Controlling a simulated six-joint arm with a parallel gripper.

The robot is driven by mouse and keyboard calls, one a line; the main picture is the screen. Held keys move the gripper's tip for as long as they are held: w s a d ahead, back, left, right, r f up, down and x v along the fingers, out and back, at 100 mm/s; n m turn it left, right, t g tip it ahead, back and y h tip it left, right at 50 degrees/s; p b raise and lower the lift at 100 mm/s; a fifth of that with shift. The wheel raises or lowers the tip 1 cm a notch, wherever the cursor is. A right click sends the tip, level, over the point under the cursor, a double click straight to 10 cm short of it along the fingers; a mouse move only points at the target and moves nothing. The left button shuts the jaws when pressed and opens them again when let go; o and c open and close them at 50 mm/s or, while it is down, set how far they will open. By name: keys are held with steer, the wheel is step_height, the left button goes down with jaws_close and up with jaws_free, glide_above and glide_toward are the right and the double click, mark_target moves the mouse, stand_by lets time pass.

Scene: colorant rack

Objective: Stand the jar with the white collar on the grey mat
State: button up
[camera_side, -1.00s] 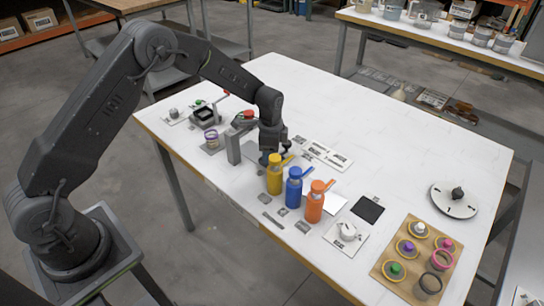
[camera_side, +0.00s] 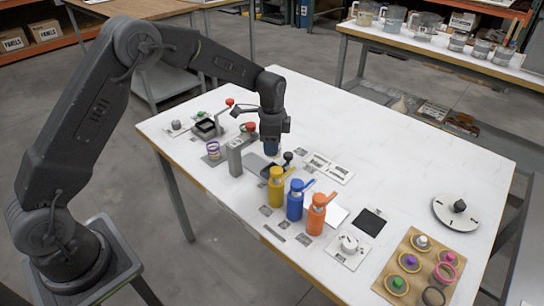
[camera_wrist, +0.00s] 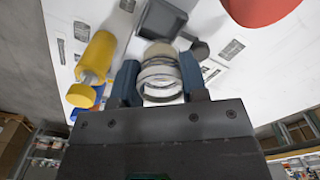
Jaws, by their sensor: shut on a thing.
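My gripper (camera_side: 272,143) is shut on a jar. In the wrist view the jar with the white collar (camera_wrist: 160,73) sits between my blue fingers, one on each side, seen from its end. In the side view the jar is mostly hidden by the fingers, held above the table. A grey mat-like patch (camera_side: 254,164) lies flat left of my gripper, next to an upright grey block. A jar with a purple collar (camera_side: 212,149) stands on another small grey patch (camera_side: 214,160) further left. I cannot tell which patch is the mat.
Yellow (camera_side: 277,190), blue (camera_side: 295,202) and orange (camera_side: 316,217) bottles stand close in front of my gripper. The grey block (camera_side: 234,158) is on its left. A dark tray with a black knob (camera_side: 287,157) is beneath. A black mat (camera_side: 369,223) lies right.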

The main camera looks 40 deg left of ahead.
step_height(320, 180, up, 13)
steer(key=a+n, duration=0.6)
steer(key=a, duration=1.3)
step_height(320, 180, down, 14)
steer(key=shift+a, duration=0.15)
steer(key=shift+f, duration=0.1)
steer(key=shift+f, duration=2.85)
steer(key=shift+f, duration=0.5)
steer(key=o, duration=1.4)
